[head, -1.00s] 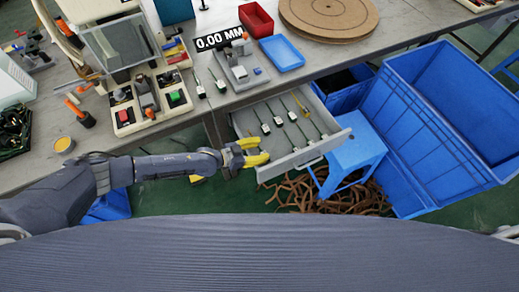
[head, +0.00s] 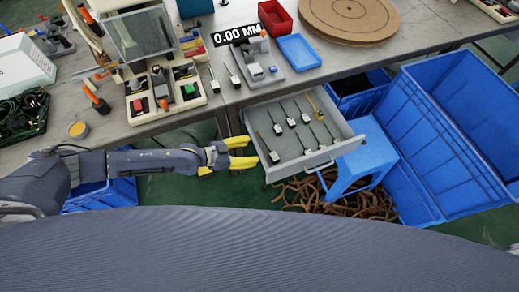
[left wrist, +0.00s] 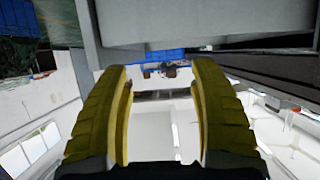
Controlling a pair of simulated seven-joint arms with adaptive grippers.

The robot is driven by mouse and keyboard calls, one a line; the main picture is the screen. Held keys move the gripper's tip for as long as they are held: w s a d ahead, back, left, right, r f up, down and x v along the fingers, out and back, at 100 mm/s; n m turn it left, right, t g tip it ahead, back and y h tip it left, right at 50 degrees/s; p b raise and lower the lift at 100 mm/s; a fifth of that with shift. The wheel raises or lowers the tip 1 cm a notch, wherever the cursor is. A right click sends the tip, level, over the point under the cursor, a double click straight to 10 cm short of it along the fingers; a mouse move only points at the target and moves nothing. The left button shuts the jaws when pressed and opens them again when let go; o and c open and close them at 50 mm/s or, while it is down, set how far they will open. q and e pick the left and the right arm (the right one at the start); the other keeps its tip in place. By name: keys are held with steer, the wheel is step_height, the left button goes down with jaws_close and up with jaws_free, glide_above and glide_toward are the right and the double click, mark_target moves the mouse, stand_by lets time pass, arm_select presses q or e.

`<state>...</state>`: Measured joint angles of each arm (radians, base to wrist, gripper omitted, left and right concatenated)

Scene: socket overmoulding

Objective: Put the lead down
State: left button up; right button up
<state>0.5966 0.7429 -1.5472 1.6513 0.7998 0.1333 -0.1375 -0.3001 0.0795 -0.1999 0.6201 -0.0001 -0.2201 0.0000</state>
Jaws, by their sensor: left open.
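Several leads (head: 290,122) with pale plug ends and thin dark stems lie in the open grey drawer (head: 318,158). Two more leads (head: 234,80) lie on the bench beside the measuring device. My left gripper (head: 253,151), with yellow fingers, is open at the left side of the drawer, outside it. In the left wrist view, its two fingers (left wrist: 163,80) stand apart with no lead between them. A grey panel shows beyond the fingertips there. My right gripper is not in view.
A measuring device (head: 255,68) with a 0.00 MM readout, a blue tray (head: 299,52) and a red bin (head: 274,17) stand on the bench. A blue stool (head: 362,157) and large blue crate (head: 420,165) stand right of the drawer.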

arm_select(q)
steer(key=w+a+f+n+t+y, duration=0.25)
steer(key=w+a+f, duration=0.2)
steer(key=f, duration=0.55)
steer(key=s+a+f+n+y, duration=0.1)
steer(key=s+a+f+y, duration=0.25)
steer(key=f, duration=0.45)
steer(key=s+a+f+n+y, duration=0.2)
steer(key=s+a+f, duration=0.15)
steer(key=f, duration=0.35)
steer(key=s+a+f+n+g+y, duration=0.1)
steer(key=s+a+f, duration=0.2)
steer(key=s+f, duration=0.4)
steer(key=s+a+f+n+g+y, duration=0.1)
steer(key=s+a+f+g, duration=0.2)
steer(key=s, duration=0.6)
steer(key=s+f+g+y, duration=0.1)
steer(key=s+f, duration=0.2)
steer(key=s, duration=0.9)
steer(key=s+f+n+g+y, duration=0.1)
steer(key=s+f, duration=0.3)
steer(key=s, duration=0.8)
steer(key=shift+a+f+g, duration=0.3)
steer(key=shift+a+g, duration=0.1)
steer(key=shift+g, duration=0.05)
steer(key=shift+n, duration=0.25)
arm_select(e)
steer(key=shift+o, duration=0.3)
